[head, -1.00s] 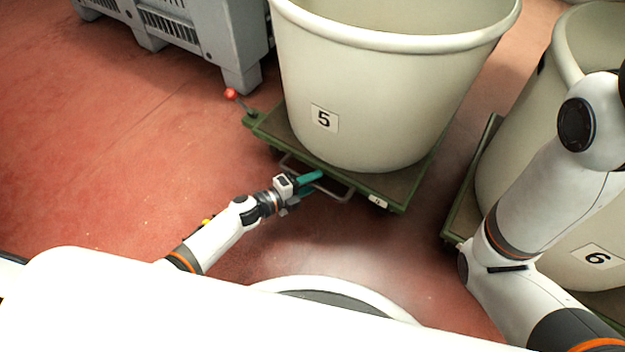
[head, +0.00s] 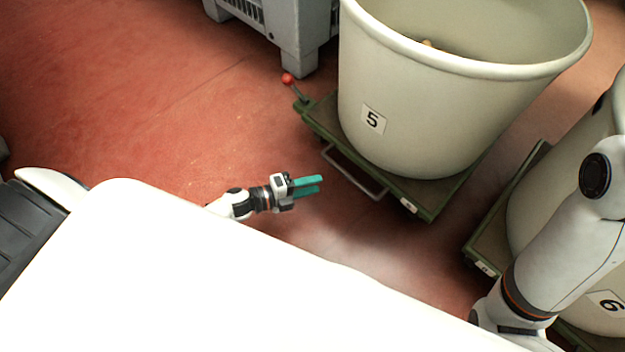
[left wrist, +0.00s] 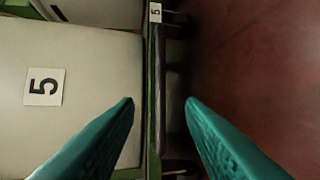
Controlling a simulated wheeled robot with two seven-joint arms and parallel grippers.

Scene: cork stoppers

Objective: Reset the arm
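My left gripper (head: 318,185) has teal fingers, spread apart with nothing between them. In the head view it is over the red floor, left of and apart from the metal handle (head: 352,175) of the green dolly (head: 433,203). In the left wrist view the two fingertips (left wrist: 160,102) stand apart, with the dolly's edge seen beyond the gap. My right arm shows at the right of the head view, but its gripper is out of the picture.
A large cream tub labelled 5 (head: 430,115) stands on the green dolly. Another tub labelled 6 (head: 560,215) stands on a dolly at the right. A grey crate (head: 290,25) is at the back. Red floor (head: 150,110) is open at the left.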

